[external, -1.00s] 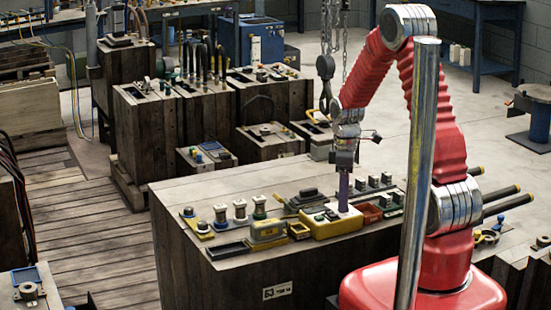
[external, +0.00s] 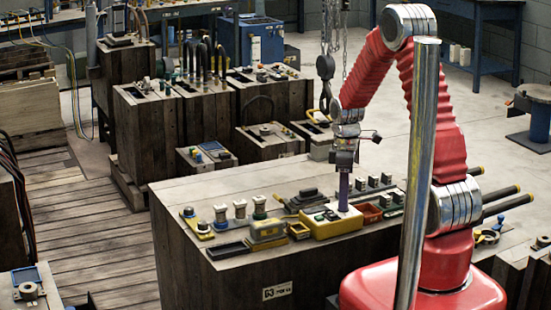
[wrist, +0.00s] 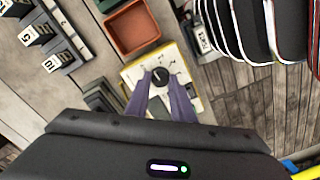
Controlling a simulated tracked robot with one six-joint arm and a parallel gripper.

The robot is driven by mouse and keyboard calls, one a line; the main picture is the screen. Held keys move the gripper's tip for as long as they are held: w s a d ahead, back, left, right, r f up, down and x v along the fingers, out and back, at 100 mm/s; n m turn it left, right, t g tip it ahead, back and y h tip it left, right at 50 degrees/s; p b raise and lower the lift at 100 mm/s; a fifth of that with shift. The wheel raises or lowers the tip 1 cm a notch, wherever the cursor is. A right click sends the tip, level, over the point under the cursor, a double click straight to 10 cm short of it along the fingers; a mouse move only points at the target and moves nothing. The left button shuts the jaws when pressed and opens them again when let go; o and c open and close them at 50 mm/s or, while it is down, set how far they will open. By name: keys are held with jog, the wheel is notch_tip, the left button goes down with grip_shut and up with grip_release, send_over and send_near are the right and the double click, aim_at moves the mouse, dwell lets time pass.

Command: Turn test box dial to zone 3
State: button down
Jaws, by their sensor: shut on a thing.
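The test box (external: 328,222) is a yellow case with a pale top panel, standing on the wooden bench block. In the wrist view the pale panel of the test box (wrist: 140,68) carries a round black dial (wrist: 160,76) with small markings around it, too small to read. My gripper (external: 344,206) points straight down over the right part of the box. In the wrist view the purple fingers of my gripper (wrist: 161,88) are shut on the dial, one on each side. The dial's exact pointer position cannot be read.
A red tray (wrist: 132,27) lies beside the box, also seen in the external view (external: 370,213). Numbered blocks (wrist: 50,62) stand left in the wrist view. A yellow container (external: 267,231) stands left of the box. A chain hook (external: 325,68) hangs close behind my arm.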

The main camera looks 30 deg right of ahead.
jog(key=m, duration=1.1)
jog(key=shift+m, duration=0.3)
jog(key=m, duration=0.6)
jog(key=shift+t, duration=0.3)
jog(key=m, duration=0.6)
jog(key=c, duration=1.5)
grip_release()
jog(key=shift+c, duration=0.2)
